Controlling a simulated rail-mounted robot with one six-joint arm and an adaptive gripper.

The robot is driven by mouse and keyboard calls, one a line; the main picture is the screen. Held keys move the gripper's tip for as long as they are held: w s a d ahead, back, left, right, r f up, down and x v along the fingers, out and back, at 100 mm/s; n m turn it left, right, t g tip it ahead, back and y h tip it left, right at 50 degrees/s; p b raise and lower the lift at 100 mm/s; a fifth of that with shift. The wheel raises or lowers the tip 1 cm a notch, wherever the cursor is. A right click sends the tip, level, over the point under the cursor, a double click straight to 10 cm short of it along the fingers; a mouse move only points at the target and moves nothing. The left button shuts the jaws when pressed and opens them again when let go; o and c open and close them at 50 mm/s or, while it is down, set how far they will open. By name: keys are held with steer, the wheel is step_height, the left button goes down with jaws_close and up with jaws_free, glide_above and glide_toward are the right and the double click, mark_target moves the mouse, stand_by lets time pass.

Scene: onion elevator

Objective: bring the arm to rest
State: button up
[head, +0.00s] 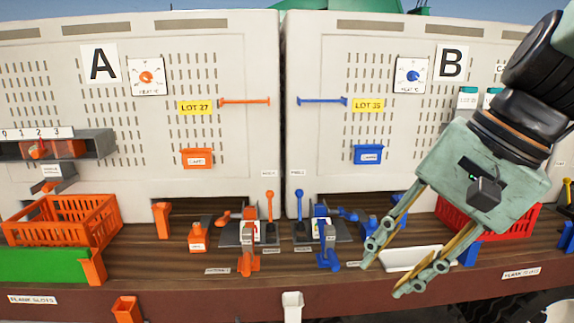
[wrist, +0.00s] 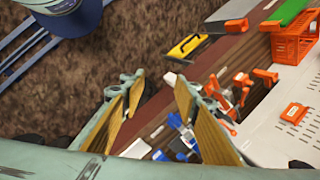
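My gripper (head: 385,277) hangs at the right of the head view, pointing down and left in front of machine B. Its two fingers are apart with nothing visible between them. It also shows in the wrist view (wrist: 157,84), where the pads stand apart over the bench edge and the ground. The fingers appear above the front edge of the wooden bench (head: 190,270). In the head view a white tray (head: 415,260) shows just behind the fingers; I cannot tell the gap.
Panels A (head: 220,60) and B (head: 320,60) stand behind the bench. Orange (head: 246,262) and blue (head: 328,258) fittings crowd its middle. An orange crate (head: 65,222) is at left; a red crate (head: 452,222) is partly behind my gripper. A yellow-framed item (wrist: 187,46) shows in the wrist view.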

steer(key=s+d+f+n+t+h+b, duration=0.1)
steer(key=s+d+n+h, duration=0.3)
steer(key=s, duration=0.9)
steer(key=shift+s+d+f+n+t, duration=0.15)
steer(key=shift+d+f+n+t, duration=0.25)
steer(key=shift+n, duration=1.5)
steer(key=shift+f, duration=0.1)
